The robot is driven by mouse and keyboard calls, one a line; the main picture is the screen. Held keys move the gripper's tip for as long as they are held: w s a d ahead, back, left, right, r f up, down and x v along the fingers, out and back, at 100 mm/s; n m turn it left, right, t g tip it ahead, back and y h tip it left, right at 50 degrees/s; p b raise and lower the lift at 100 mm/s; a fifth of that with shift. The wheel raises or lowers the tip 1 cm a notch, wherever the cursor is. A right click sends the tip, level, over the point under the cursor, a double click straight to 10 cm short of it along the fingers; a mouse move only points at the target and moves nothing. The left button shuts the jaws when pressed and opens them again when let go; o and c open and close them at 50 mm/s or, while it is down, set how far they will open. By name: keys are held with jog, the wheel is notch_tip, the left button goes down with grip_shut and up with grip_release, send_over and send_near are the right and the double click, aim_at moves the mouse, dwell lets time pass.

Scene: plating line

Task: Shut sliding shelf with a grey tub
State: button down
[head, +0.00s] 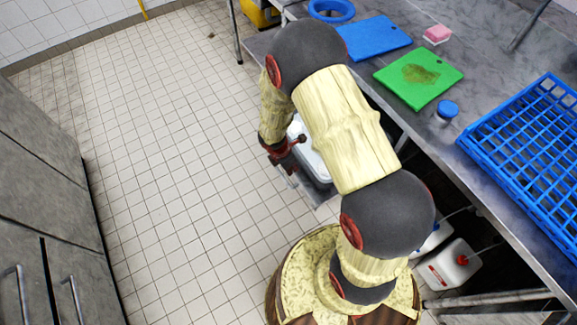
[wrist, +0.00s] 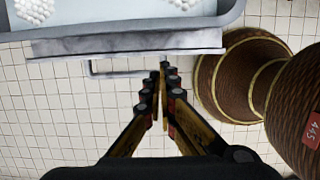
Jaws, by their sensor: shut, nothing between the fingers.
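The grey tub (wrist: 120,34) sits on the sliding shelf (wrist: 130,44) at the top of the wrist view, with clusters of white round things inside. In the head view the tub (head: 318,172) shows partly behind my arm, beside the table, above the floor. The shelf's bar handle (wrist: 118,74) sticks out from its front edge. My gripper (wrist: 164,68) is shut and empty, its tips by the right end of the handle; I cannot tell if they touch. In the head view my gripper (head: 287,160) is at the tub's left side.
A steel table (head: 420,115) runs along the right, holding a blue board (head: 375,36), a green board (head: 420,78) and a blue rack (head: 530,130). White canisters (head: 450,266) stand beneath it. Grey cabinets (head: 40,190) line the left. The tiled floor (head: 160,160) between is clear.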

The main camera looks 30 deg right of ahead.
jog(key=d, duration=0.2)
jog(key=d+f+b, duration=0.1)
jog(key=d, duration=0.1)
jog(key=shift+w+d, duration=0.15)
jog(key=shift+d, duration=0.1)
jog(key=w+d+p, duration=0.2)
jog(key=d+p, duration=1)
jog(key=d, duration=1.5)
jog(key=shift+d, duration=0.25)
jog(key=shift+w+a, duration=0.1)
jog(key=s+a+b, duration=0.2)
jog(key=a+b, duration=0.9)
jog(key=a, duration=2)
jog(key=shift+s+a, duration=0.15)
jog(key=shift+s, duration=0.05)
